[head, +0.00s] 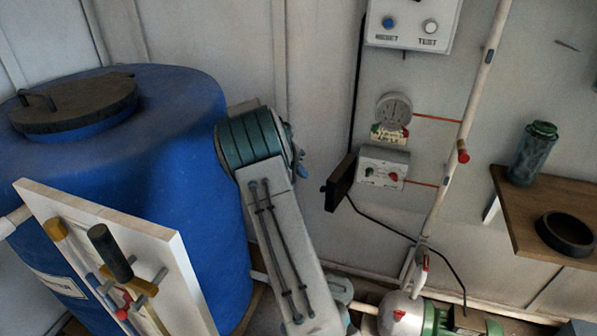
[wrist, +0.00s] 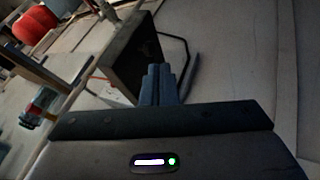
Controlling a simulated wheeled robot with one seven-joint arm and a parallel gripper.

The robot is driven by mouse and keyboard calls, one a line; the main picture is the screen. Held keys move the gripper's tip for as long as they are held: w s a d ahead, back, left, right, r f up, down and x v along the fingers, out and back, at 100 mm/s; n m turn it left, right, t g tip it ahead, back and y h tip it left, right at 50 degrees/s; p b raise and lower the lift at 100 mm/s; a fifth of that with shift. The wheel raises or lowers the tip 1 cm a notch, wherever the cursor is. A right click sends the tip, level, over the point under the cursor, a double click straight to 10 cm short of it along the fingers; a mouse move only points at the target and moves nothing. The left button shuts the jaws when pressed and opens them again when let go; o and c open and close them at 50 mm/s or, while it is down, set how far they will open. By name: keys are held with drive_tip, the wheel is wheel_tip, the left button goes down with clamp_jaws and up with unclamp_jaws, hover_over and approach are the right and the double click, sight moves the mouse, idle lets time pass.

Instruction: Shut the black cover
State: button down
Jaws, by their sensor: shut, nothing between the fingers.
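The black cover (head: 341,183) stands swung out at the left edge of a small white box (head: 383,167) with a red and a green knob on its front. The cover shows in the wrist view as a dark panel (wrist: 128,55) just ahead of my fingers. My gripper (wrist: 157,72) is shut and empty, its blue-grey fingertips overlapping the panel's lower right edge in that view. I cannot tell whether they touch it. In the head view only small bluish tips of my gripper (head: 302,170) show beside my arm's teal joint, left of the cover and apart from it.
A round gauge (head: 394,108) sits above the box. A black cable (head: 405,233) runs below it. A pipe with a red valve (head: 463,153) stands to the right. A blue tank (head: 180,140) and a white panel with handles (head: 180,270) fill the left.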

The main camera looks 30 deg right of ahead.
sight(334, 179)
drive_tip(key=x, duration=0.6)
drive_tip(key=shift+f, duration=0.15)
drive_tip(key=shift+s+d, duration=0.1)
drive_tip(key=shift+d, duration=0.05)
